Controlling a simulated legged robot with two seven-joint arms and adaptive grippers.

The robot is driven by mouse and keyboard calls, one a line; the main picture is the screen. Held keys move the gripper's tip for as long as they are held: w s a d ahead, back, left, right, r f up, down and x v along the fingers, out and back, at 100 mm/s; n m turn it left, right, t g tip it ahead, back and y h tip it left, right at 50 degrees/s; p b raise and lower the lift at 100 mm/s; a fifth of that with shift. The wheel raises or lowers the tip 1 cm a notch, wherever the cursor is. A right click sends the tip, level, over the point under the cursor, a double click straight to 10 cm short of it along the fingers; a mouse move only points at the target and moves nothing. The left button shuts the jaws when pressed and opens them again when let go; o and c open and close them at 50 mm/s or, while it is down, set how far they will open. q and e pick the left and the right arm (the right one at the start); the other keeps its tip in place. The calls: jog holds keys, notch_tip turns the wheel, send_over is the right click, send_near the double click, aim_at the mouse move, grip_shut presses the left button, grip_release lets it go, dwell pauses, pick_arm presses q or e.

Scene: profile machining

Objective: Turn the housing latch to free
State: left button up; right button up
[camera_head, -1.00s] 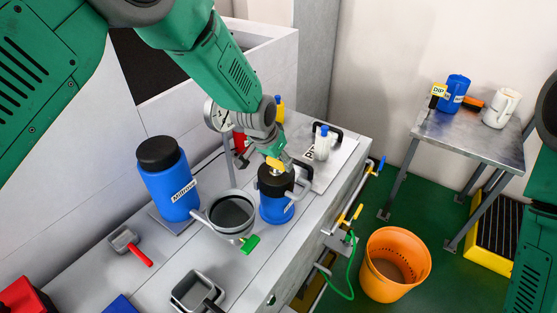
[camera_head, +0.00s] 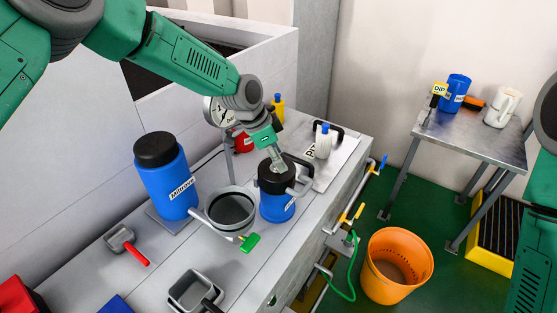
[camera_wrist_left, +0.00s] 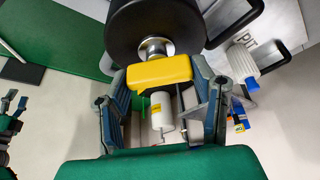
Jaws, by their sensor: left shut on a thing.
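The housing is a blue can with a black cap (camera_head: 277,207), upright on the bench in the head view. Its black top (camera_wrist_left: 155,30) fills the upper part of the left wrist view. A yellow latch (camera_wrist_left: 160,72) sits on a short metal stem at this top. My left gripper (camera_head: 277,163) comes down onto the housing top from above. In the left wrist view its two fingers (camera_wrist_left: 161,84) stand on either side of the latch, shut on it. In the head view the gripper hides the latch. My right gripper is out of view.
A grey round vessel (camera_head: 231,209) with a green handle stands close left of the housing, beside a blue bottle (camera_head: 173,180). A white bottle (camera_head: 323,146) and black handles stand behind. An orange bucket (camera_head: 396,266) is on the floor at right.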

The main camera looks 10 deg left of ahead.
pick_arm(q)
jog(key=m+b, duration=0.1)
jog(key=m, duration=0.1)
jog(key=m+g+b, duration=0.2)
jog(key=m, duration=0.1)
jog(key=shift+a+f+m, duration=0.15)
jog(key=shift+f+m, duration=0.1)
jog(key=shift+m, duration=0.05)
jog(key=shift+r+m+g+b, duration=0.2)
jog(key=shift+m+g+b, duration=0.65)
jog(key=shift+m, duration=1.15)
jog(key=shift+r, duration=0.1)
jog(key=o, duration=1.2)
jog(key=shift+c, duration=0.2)
jog(key=shift+w+a, duration=0.1)
jog(key=shift+w, duration=0.05)
